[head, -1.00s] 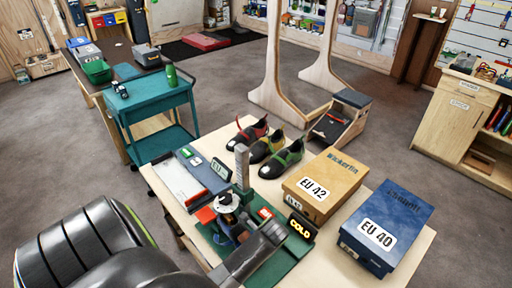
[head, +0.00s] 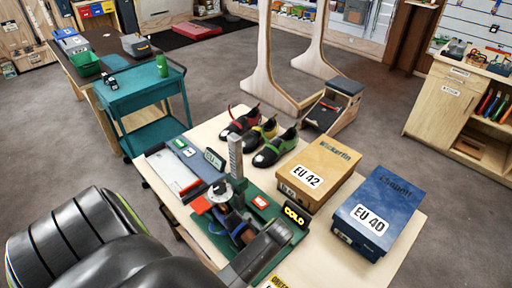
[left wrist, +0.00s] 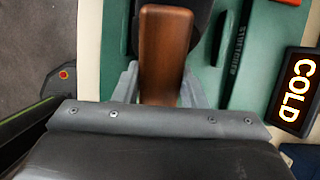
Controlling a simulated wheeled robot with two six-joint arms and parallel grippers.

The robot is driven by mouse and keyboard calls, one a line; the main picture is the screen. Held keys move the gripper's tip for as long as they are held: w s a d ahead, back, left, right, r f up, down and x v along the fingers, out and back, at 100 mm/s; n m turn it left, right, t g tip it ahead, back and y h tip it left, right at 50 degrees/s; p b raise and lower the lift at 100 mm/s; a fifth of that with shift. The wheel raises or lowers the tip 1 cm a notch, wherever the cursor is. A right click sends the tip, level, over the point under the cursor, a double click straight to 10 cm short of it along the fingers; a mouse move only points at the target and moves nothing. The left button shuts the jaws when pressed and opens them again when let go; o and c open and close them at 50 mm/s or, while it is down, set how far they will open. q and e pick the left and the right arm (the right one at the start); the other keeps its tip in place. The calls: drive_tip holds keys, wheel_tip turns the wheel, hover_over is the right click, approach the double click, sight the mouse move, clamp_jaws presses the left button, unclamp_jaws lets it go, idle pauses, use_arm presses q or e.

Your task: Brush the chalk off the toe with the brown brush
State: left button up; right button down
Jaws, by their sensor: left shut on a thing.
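My left gripper (left wrist: 162,92) is shut on the brown brush (left wrist: 165,50), whose wooden handle stands up between the fingers in the left wrist view. A dark thing lies partly behind the brush; I cannot tell whether the bristles touch it. In the head view my left arm comes in from the lower left and its gripper (head: 250,248) is low over the green stretcher base (head: 285,232). A pale, whitish round part (head: 220,192) shows beside the stretcher's grey post; I cannot tell whether it is the chalky toe. My right gripper is not in view.
Several climbing shoes (head: 272,150) stand at the back of the table. Two shoe boxes, EU 42 (head: 335,165) and EU 40 (head: 385,205), stand to the right. A lit COLD sign (left wrist: 297,90) is right of the gripper. A grey post (head: 236,158) rises from the stretcher.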

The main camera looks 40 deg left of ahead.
sight(251, 237)
use_arm(q)
drive_tip(key=shift+d+f, duration=0.25)
drive_tip(key=shift+d, duration=0.25)
drive_tip(key=shift+d+f, duration=0.25)
drive_tip(key=shift+d, duration=0.2)
drive_tip(key=shift+a+r, duration=0.2)
drive_tip(key=shift+a, duration=0.45)
drive_tip(key=shift+a+r, duration=0.15)
drive_tip(key=shift+a, duration=0.45)
drive_tip(key=shift+w+a+r, duration=0.1)
drive_tip(key=shift+a+r, duration=0.15)
drive_tip(key=shift+a, duration=0.35)
drive_tip(key=shift+w+a+r, duration=0.1)
drive_tip(key=shift+a+r, duration=0.1)
drive_tip(key=shift+a, duration=0.35)
drive_tip(key=shift+a+r, duration=0.25)
drive_tip(key=shift+a, duration=0.35)
drive_tip(key=shift+v, duration=3.05)
drive_tip(key=shift+v, duration=1.5)
